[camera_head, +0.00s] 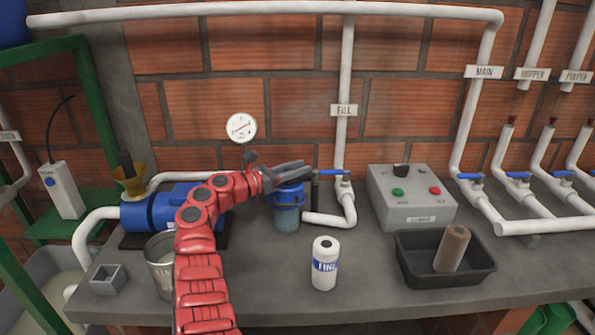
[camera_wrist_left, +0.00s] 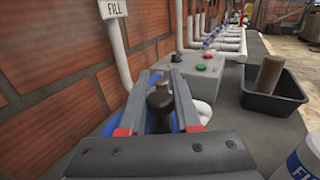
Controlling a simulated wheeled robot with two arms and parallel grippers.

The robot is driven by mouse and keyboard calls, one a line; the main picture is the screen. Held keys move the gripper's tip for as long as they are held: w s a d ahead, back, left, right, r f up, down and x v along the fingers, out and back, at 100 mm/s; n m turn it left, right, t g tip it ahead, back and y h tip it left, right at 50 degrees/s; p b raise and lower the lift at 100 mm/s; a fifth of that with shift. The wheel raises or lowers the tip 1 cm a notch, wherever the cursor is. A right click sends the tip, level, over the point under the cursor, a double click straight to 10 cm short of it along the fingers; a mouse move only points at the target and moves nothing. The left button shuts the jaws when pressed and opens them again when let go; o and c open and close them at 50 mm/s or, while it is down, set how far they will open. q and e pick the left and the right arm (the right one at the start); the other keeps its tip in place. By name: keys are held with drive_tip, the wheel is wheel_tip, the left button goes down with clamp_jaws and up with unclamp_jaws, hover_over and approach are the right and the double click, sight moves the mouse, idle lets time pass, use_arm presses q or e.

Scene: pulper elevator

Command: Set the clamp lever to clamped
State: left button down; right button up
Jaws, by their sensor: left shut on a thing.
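My left gripper (camera_head: 303,172) reaches in over the top of the blue filter housing (camera_head: 287,197), which has a clear bowl below its blue head. In the left wrist view the two fingers (camera_wrist_left: 164,82) close around a dark upright piece with a black rounded knob (camera_wrist_left: 160,102), which looks like the clamp lever. The blue head shows only in part around the fingers. In the head view the fingers hide most of the lever, so its exact angle cannot be told. My right gripper is in neither view.
Right of the housing stand the white fill pipe with a blue-handled valve (camera_head: 335,172) and a grey control box (camera_head: 410,198). A white cartridge (camera_head: 324,263) stands in front. A black tray (camera_head: 440,277) holds a brown cartridge (camera_head: 452,247). A metal bucket (camera_head: 160,266) is left of my arm.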

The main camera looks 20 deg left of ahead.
use_arm(q)
drive_tip(key=c, duration=0.6)
unclamp_jaws()
drive_tip(key=shift+w+d+f, duration=0.1)
drive_tip(key=b+v, duration=0.2)
drive_tip(key=v, duration=1.5)
drive_tip(key=shift+s, duration=0.25)
